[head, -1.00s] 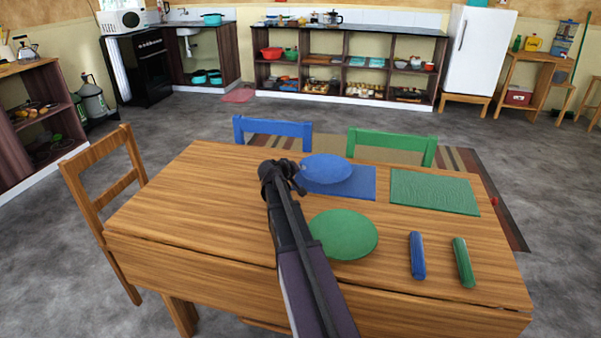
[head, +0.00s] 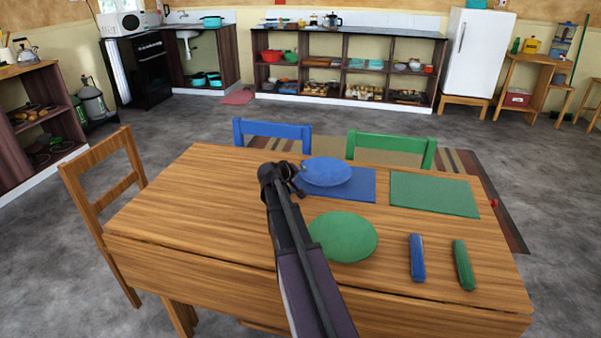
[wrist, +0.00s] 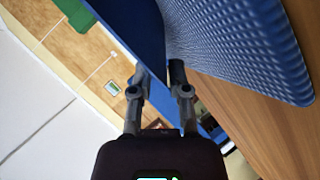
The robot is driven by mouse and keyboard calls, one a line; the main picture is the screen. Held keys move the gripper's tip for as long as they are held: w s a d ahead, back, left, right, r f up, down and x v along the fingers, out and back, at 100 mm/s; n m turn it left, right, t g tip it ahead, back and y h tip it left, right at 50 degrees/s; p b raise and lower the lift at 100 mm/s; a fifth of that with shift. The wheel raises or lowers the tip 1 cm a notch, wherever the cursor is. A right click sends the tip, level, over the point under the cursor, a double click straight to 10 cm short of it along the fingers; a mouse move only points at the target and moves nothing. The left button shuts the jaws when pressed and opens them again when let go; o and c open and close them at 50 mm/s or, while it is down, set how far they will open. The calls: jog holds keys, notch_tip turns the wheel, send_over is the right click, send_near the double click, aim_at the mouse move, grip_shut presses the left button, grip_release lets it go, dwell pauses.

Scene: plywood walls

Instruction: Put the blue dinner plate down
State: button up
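The blue dinner plate (head: 326,171) is over the blue placemat (head: 362,185) at the table's far side. Its left rim is at my gripper (head: 292,180). In the wrist view the plate (wrist: 132,22) runs in between the two fingertips of my gripper (wrist: 158,75), which is shut on its rim. The textured placemat (wrist: 245,45) shows to the right of the plate there, with a narrow gap near the fingers. From the head view I cannot tell whether the plate's far edge touches the mat.
A green plate (head: 343,237) lies on the wooden table (head: 180,215), right of my arm. A green placemat (head: 433,194), a blue object (head: 417,258) and a green object (head: 464,265) lie further right. Blue (head: 272,132) and green (head: 391,148) chairs stand behind. The table's left part is clear.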

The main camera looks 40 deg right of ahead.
jog(key=p+v, duration=0.5)
jog(key=v, duration=0.7)
dwell(0.5)
